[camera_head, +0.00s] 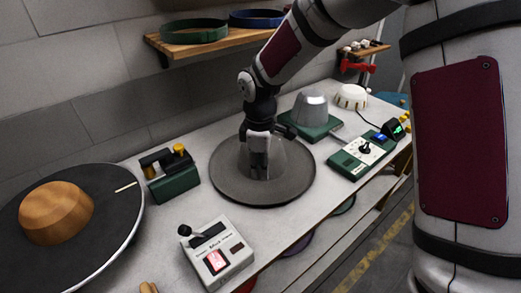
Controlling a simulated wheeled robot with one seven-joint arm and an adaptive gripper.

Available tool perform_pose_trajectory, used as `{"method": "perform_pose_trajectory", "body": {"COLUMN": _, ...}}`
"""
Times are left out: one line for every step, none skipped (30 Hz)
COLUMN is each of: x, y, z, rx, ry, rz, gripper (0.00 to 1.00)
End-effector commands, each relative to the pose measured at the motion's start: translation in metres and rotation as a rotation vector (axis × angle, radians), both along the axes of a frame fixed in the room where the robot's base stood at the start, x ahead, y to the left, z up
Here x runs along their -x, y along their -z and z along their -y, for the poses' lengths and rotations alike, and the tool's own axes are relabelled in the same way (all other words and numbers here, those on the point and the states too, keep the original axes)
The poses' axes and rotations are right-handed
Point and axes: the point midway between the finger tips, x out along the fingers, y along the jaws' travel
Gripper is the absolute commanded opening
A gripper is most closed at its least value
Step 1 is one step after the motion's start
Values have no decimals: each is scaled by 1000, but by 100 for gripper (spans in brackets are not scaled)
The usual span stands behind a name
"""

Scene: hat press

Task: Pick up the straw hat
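A grey, wide-brimmed hat (225,185) lies brim down on the bench in the middle of the view. It is the only full hat shape I see, and its colour is grey rather than straw yellow. My gripper (259,172) points down at the crown, with its fingers overlapping the crown in the picture. I cannot tell whether the fingers touch the hat or how far apart they are. Part of the crown is hidden behind my gripper.
A wooden block (57,212) sits on a large black disc (110,225) at left. A green device (170,176) and a white control box (216,254) stand near the hat. Behind are a grey dome (310,107), a green control panel (361,156) and a wall shelf (215,45).

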Motion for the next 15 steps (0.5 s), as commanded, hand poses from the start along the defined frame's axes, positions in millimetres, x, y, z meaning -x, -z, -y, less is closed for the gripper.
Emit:
{"method": "perform_pose_trajectory", "body": {"x": 0, "y": 6, "z": -5, "rx": -5, "ry": -21, "rz": -10, "gripper": 20}}
{"method": "perform_pose_trajectory", "body": {"x": 0, "y": 9, "z": -6, "rx": -6, "ry": -33, "rz": -13, "gripper": 20}}
{"method": "perform_pose_trajectory", "body": {"x": -1, "y": 12, "z": -9, "rx": -9, "ry": -44, "rz": -17, "gripper": 20}}
{"method": "perform_pose_trajectory", "body": {"x": -1, "y": 15, "z": -10, "rx": -10, "ry": -51, "rz": -20, "gripper": 20}}
{"method": "perform_pose_trajectory", "body": {"x": -1, "y": 17, "z": -11, "rx": -12, "ry": -56, "rz": -22, "gripper": 20}}
{"method": "perform_pose_trajectory", "body": {"x": -1, "y": 20, "z": -12, "rx": -12, "ry": -61, "rz": -25, "gripper": 20}}
{"method": "perform_pose_trajectory", "body": {"x": -1, "y": 22, "z": -12, "rx": -13, "ry": -63, "rz": -25, "gripper": 20}}
{"method": "perform_pose_trajectory", "body": {"x": -1, "y": 26, "z": -12, "rx": -14, "ry": -65, "rz": -27, "gripper": 20}}
{"method": "perform_pose_trajectory", "body": {"x": -1, "y": 32, "z": -13, "rx": -14, "ry": -65, "rz": -27, "gripper": 20}}
{"method": "perform_pose_trajectory", "body": {"x": -1, "y": 36, "z": -13, "rx": -14, "ry": -66, "rz": -28, "gripper": 20}}
{"method": "perform_pose_trajectory", "body": {"x": 0, "y": 42, "z": -13, "rx": -13, "ry": -66, "rz": -28, "gripper": 20}}
{"method": "perform_pose_trajectory", "body": {"x": 0, "y": 49, "z": -13, "rx": -13, "ry": -67, "rz": -28, "gripper": 20}}
{"method": "perform_pose_trajectory", "body": {"x": 0, "y": 55, "z": -12, "rx": -12, "ry": -67, "rz": -30, "gripper": 20}}
{"method": "perform_pose_trajectory", "body": {"x": 0, "y": 62, "z": -13, "rx": -13, "ry": -66, "rz": -28, "gripper": 20}}
{"method": "perform_pose_trajectory", "body": {"x": 0, "y": 69, "z": -13, "rx": -13, "ry": -65, "rz": -28, "gripper": 20}}
